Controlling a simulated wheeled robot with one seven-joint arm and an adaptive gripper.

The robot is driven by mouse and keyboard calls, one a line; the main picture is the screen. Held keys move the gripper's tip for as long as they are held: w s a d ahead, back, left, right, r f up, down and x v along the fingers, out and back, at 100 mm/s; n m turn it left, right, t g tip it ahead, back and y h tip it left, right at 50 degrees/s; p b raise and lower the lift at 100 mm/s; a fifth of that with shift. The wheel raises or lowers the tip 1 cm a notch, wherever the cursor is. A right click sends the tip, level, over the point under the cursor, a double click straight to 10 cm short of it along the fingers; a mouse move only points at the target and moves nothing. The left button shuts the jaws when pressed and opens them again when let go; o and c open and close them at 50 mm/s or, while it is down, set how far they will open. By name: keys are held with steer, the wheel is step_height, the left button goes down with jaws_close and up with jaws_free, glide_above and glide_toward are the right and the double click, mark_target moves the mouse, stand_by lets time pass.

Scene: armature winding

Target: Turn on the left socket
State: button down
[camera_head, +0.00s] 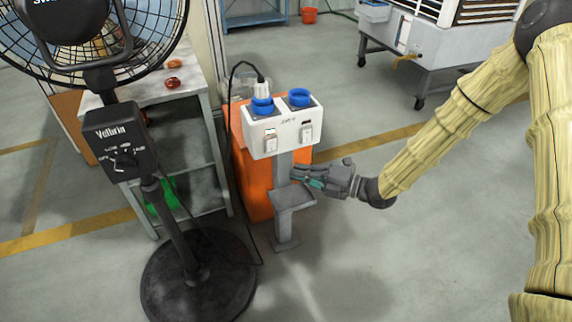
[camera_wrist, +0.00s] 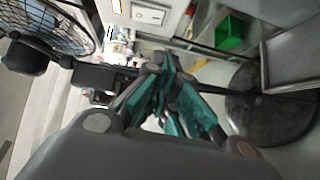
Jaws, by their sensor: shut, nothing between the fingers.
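A white socket box (camera_head: 282,128) stands on a grey post, with two blue sockets on top and two switches on its front. The left socket (camera_head: 262,107) has a plug with a black cable in it; the right socket (camera_head: 299,98) looks empty. The left switch (camera_head: 271,144) and right switch (camera_head: 306,133) face front; their positions are too small to tell. My gripper (camera_head: 297,177) is shut and empty, just below the box's right part and apart from the switches. In the wrist view the fingers (camera_wrist: 165,70) are together, and one switch (camera_wrist: 149,15) shows at the top.
A black pedestal fan (camera_head: 116,140) stands at the left, its round base (camera_head: 200,280) on the floor. A grey shelf table (camera_head: 190,95) is behind it. An orange panel (camera_head: 255,190) stands behind the post. Floor to the right of the post is clear.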

steer(key=v, duration=0.4)
steer(key=shift+s+d+f, duration=0.15)
steer(key=shift+d+f, duration=0.15)
steer(key=shift+d, duration=0.05)
steer(key=s+d+f+m+h, duration=0.2)
steer(key=s+f+m+h, duration=0.25)
steer(key=f+m, duration=0.45)
steer(key=s+d+f+m+h, duration=0.1)
steer(key=s+f+m+h, duration=0.4)
steer(key=f+m, duration=0.4)
steer(key=s+d+f+m+g+h, duration=0.2)
steer(key=s+d+f+m, duration=0.25)
steer(key=s, duration=0.55)
steer(key=s+d+f+m+g+h, duration=0.35)
steer(key=s+f+m, duration=0.2)
steer(key=s, duration=0.45)
steer(key=s+d+m+g+h+p, duration=0.1)
steer(key=s+d+m, duration=0.25)
steer(key=s, duration=0.35)
step_height(320, 180, up, 22)
steer(key=p, duration=2.1)
steer(key=shift+w+a, duration=0.15)
steer(key=shift+w, duration=0.1)
